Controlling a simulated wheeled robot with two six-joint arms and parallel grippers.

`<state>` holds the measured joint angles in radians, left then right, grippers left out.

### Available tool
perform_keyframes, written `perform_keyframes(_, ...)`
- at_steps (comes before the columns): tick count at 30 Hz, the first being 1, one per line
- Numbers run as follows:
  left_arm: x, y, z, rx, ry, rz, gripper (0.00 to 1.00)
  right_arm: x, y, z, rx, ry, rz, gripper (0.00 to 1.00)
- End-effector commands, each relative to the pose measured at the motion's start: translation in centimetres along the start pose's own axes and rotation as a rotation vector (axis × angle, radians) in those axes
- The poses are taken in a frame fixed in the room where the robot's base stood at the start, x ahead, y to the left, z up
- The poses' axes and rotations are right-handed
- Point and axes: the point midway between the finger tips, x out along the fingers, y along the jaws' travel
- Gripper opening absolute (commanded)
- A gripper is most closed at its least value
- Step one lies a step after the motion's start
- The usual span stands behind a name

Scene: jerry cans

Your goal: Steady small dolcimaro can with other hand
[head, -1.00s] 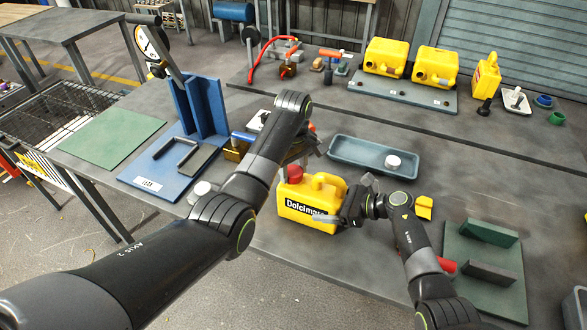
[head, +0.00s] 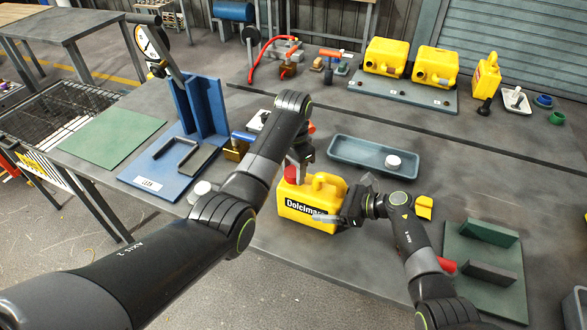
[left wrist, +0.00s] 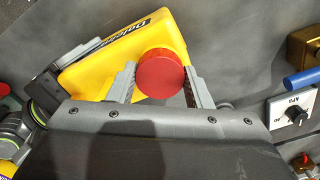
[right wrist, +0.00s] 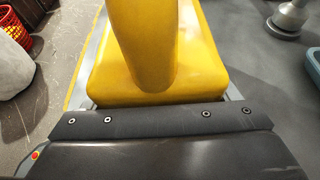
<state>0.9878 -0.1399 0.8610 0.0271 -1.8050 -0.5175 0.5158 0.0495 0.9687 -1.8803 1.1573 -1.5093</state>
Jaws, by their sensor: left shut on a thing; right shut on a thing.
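The small yellow Dolcimaro can (head: 325,208) stands upright on the table, its red cap (head: 291,173) at the left end of its top. My left gripper (head: 298,162), partly hidden by its arm, is shut on the red cap. In the left wrist view the cap (left wrist: 161,74) sits between the two grey fingers. My right gripper (head: 340,213) is shut on the right end of the can. In the right wrist view the yellow body and handle (right wrist: 145,45) fill the middle, and the fingertips are mostly hidden.
A blue-grey tray (head: 350,155) with a white round piece lies behind the can. A blue fixture (head: 160,182) stands left, a green plate with blocks (head: 455,245) right. The table between is mostly clear.

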Motion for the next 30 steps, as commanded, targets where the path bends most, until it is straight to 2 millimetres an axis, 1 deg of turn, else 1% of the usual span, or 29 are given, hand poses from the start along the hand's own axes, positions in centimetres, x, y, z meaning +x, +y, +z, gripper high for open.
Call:
perform_keyframes(3, 0.0, -0.1, 0.0, 0.149, 0.001, -0.003, 0.18, 0.0, 0.0, 0.0, -0.001, 0.0, 0.002, 0.18)
perform_keyframes(8, -0.1, -0.1, 0.0, 0.147, 0.001, -0.003, 0.18, 0.0, 0.0, 0.0, -0.001, 0.0, 0.002, 0.18)
perform_keyframes(9, -0.1, -0.1, 0.0, 0.147, 0.001, -0.003, 0.5, 0.0, 0.0, 0.0, -0.001, 0.0, 0.002, 0.18)
perform_keyframes(14, 0.0, -0.1, 0.0, 0.146, 0.001, -0.002, 0.7, 0.0, 0.0, 0.0, -0.001, 0.0, 0.001, 0.18)
perform_keyframes(23, -0.3, -0.1, 0.0, 0.145, 0.002, -0.002, 0.7, 0.0, 0.0, 0.0, 0.0, 0.0, 0.001, 0.18)
perform_keyframes(26, -1.3, -0.1, -0.1, 0.145, 0.003, -0.004, 0.7, 0.0, 0.0, 0.0, 0.0, 0.0, 0.0, 0.18)
perform_keyframes(30, -3.7, -0.1, -0.1, 0.144, 0.003, -0.005, 0.7, 0.0, 0.0, 0.0, 0.0, 0.0, 0.0, 0.18)
